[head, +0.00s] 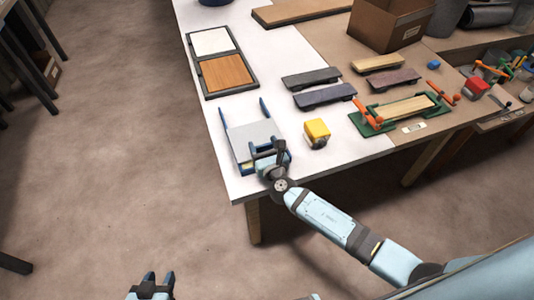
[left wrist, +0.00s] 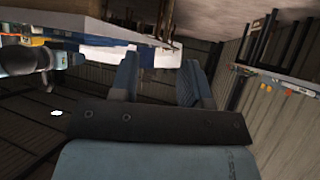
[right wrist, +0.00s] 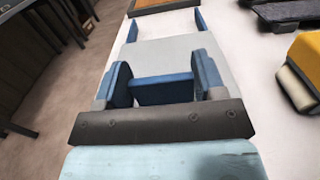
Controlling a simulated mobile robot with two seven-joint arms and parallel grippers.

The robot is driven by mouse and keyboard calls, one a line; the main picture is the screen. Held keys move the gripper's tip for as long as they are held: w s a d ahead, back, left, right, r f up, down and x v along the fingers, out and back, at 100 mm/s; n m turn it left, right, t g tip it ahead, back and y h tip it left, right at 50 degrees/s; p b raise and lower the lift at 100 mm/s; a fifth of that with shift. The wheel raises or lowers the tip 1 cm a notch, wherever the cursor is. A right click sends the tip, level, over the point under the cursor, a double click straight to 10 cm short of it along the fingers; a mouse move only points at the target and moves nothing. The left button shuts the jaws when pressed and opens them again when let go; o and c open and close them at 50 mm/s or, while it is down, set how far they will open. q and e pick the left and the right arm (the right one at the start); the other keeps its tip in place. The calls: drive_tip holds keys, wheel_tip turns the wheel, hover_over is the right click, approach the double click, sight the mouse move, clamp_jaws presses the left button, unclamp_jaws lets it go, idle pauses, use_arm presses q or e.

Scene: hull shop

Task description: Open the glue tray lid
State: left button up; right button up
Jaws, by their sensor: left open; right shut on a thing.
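The glue tray (head: 246,171) sits near the front left corner of the white table, with blue parts and a flat grey lid (head: 253,137). The lid also shows in the right wrist view (right wrist: 168,55). Two blue rails stick out past its far edge. My right gripper (head: 270,155) is at the lid's near edge, shut on a blue handle bar (right wrist: 165,90) between its fingers. The tray's inside is mostly hidden by the lid and gripper. My left gripper (head: 151,285) is open and empty, low over the floor away from the table; its fingers show in the left wrist view (left wrist: 158,80).
A yellow block-like thing (head: 317,132) stands just right of the tray. Behind are a framed board (head: 226,75), dark blocks (head: 325,96), a green clamp fixture (head: 408,108) and a cardboard box (head: 390,25).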

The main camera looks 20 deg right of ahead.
sight(253, 129)
drive_tip(key=w+b, duration=0.3)
drive_tip(key=w, duration=0.7)
drive_tip(key=shift+w+a+f, duration=0.1)
drive_tip(key=shift+w+a, duration=0.05)
drive_tip(key=shift+w, duration=0.55)
drive_tip(key=o, duration=1.3)
